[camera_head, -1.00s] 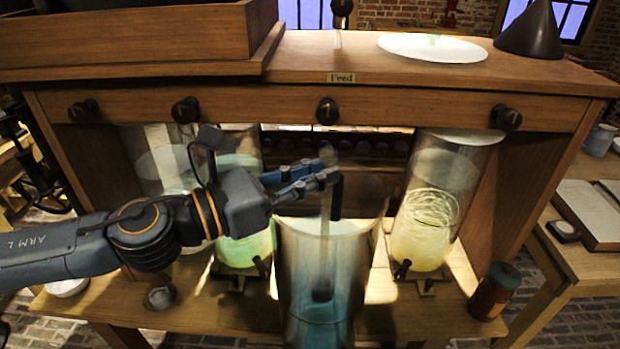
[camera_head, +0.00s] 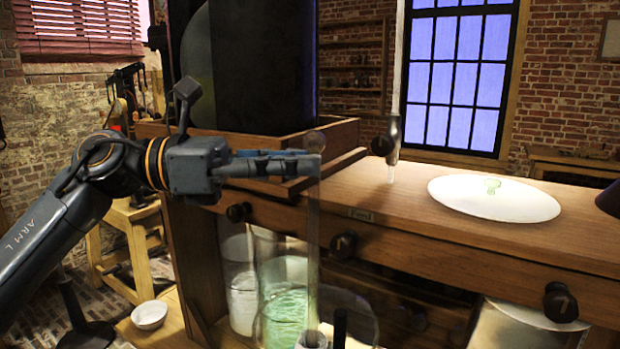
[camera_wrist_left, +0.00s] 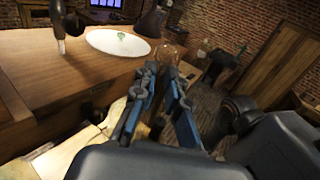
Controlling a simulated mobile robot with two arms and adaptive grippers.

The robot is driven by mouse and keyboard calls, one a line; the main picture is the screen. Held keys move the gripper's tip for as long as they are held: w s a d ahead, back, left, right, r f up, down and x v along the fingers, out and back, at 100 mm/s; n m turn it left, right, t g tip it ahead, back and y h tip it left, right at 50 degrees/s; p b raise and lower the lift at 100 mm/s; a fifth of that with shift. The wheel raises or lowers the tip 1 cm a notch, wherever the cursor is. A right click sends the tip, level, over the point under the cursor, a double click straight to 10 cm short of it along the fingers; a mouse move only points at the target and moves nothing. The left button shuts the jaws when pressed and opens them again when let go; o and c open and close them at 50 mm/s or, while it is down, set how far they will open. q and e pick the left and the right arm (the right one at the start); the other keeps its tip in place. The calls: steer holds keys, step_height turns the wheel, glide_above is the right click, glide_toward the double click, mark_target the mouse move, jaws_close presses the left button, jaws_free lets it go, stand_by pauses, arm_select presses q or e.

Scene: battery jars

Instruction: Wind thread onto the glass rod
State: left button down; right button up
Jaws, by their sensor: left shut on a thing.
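A tall clear glass rod (camera_head: 312,240) stands about upright in the head view, with a rounded top and a grey piece at its lower end. My left gripper (camera_head: 305,165) is shut on it near the top. The wrist view shows the gripper's blue fingers (camera_wrist_left: 164,88) with a rounded clear glass end (camera_wrist_left: 172,52) at their tips. The rod's lower part overlaps the rim of a glass jar (camera_head: 374,315); I cannot tell how far inside it is. I see no thread that I can make out for sure. My right gripper is out of view.
A wooden cabinet (camera_head: 450,228) with dark knobs stands right of the arm. On its top are a white plate (camera_head: 530,206) with a small green thing and an upright clear tube (camera_head: 399,60). Glass jars (camera_head: 285,310) of greenish liquid stand below. A white bowl (camera_head: 149,315) sits lower left.

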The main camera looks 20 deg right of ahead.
arm_select(q)
steer(key=shift+w+a+r+p, duration=0.2)
steer(key=shift+r+p, duration=0.3)
steer(key=shift+r, duration=0.1)
steer(key=shift+w+a+r+p, duration=0.15)
steer(key=shift+a+r+p, duration=0.05)
steer(key=shift+r+p, duration=0.3)
step_height(320, 180, up, 9)
steer(key=p, duration=0.6)
steer(key=shift+s+d+f+p, duration=0.15)
steer(key=shift+p, duration=0.2)
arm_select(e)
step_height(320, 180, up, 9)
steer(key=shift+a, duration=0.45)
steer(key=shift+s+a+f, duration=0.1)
